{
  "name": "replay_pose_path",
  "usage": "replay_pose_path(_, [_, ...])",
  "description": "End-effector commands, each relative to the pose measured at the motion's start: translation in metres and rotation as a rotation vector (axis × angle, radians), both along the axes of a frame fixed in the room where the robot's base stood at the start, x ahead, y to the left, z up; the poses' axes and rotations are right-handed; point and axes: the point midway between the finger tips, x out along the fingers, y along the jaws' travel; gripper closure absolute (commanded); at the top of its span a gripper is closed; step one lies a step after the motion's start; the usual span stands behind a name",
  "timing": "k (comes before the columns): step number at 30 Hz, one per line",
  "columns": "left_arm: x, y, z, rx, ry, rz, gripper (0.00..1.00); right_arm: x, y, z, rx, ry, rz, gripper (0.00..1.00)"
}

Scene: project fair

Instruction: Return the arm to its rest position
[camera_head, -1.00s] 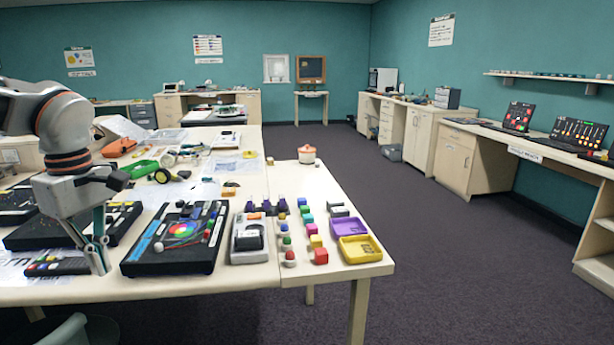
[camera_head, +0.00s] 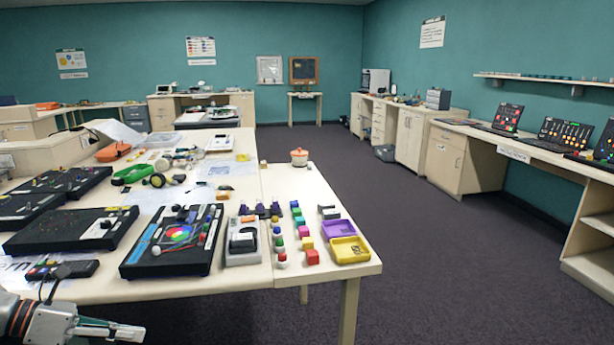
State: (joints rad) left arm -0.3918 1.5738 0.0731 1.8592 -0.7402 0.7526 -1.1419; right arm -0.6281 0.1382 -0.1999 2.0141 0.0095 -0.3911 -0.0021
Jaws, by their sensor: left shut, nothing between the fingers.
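My left gripper (camera_head: 112,331) is low at the bottom left of the head view, in front of the table's near edge and apart from the things on it. Its fingers are shut with nothing between them and point to the right. Part of my left arm (camera_head: 18,318) shows at the left edge; the rest is out of the picture. My right gripper is not in view.
The white table (camera_head: 230,286) holds black boards (camera_head: 175,242), a grey device (camera_head: 243,240), coloured blocks, a purple tray (camera_head: 338,229) and a yellow tray (camera_head: 350,250). A pot (camera_head: 299,157) stands farther back. The carpet (camera_head: 440,270) right of the table is clear.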

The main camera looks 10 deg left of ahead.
Motion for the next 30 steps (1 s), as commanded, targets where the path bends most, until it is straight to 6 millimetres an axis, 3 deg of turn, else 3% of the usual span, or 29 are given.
replay_pose_path(10, [-0.021,-0.013,-0.083,-0.609,0.299,0.606,1.0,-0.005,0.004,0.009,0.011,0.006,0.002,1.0])
replay_pose_path(17, [-0.051,-0.035,-0.146,-1.001,0.563,0.986,1.0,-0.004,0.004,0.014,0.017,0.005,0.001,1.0])
replay_pose_path(23, [-0.088,-0.076,-0.202,-1.334,0.833,1.301,1.0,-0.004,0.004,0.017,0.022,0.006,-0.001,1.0])
replay_pose_path(30, [-0.135,-0.151,-0.248,-1.684,1.177,1.627,1.0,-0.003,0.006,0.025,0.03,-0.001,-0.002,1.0])
